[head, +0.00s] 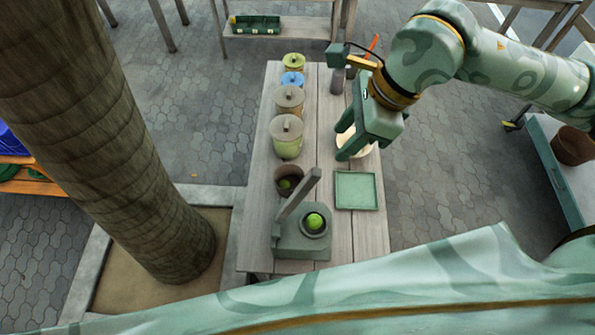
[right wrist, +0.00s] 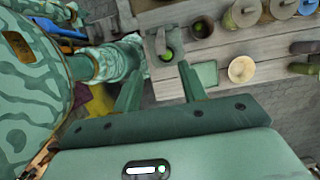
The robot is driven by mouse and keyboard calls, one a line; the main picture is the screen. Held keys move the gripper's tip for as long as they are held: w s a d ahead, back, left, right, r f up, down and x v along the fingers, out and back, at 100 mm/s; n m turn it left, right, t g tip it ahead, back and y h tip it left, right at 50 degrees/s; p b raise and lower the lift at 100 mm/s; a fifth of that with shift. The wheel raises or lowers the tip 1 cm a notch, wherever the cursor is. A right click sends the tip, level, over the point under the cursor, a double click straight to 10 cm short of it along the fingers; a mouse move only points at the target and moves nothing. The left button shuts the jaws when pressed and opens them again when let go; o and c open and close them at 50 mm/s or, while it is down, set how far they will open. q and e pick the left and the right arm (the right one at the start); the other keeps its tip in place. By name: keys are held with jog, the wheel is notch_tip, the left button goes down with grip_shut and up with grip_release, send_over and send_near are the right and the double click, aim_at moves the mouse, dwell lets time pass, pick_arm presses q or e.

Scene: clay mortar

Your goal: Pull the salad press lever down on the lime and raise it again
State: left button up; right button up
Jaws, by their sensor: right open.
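The salad press (head: 290,243) is a green-grey block at the near end of the wooden table. Its grey-brown lever (head: 298,195) is raised at a slant, with its free end up and to the right. A green lime (head: 314,221) sits in the round cup of the press; it also shows in the right wrist view (right wrist: 166,54). My right gripper (head: 343,142) is open and empty above the table, beyond and to the right of the lever, apart from it. Its two spread fingers show in the right wrist view (right wrist: 160,70). My left gripper is not in view.
A brown pot (head: 277,180) with green contents stands just behind the press. Several lidded jars (head: 287,137) line the table's left side. A square green tray (head: 356,190) lies right of the press. A pale bowl (head: 354,151) is partly hidden by my right gripper. A thick trunk (head: 130,150) stands left.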

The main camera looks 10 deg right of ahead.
jog(key=p, duration=0.1)
send_over(316, 171)
jog(key=d, duration=0.3)
notch_tip(316, 171, down, 6)
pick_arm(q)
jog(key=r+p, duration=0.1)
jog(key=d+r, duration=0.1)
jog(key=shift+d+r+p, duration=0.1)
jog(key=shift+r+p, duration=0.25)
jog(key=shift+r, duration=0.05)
pick_arm(e)
jog(key=x, duration=0.9)
jog(key=shift+s+a+r, duration=0.2)
jog(key=shift+s+a, duration=0.15)
jog(key=shift+a, duration=0.05)
grip_shut()
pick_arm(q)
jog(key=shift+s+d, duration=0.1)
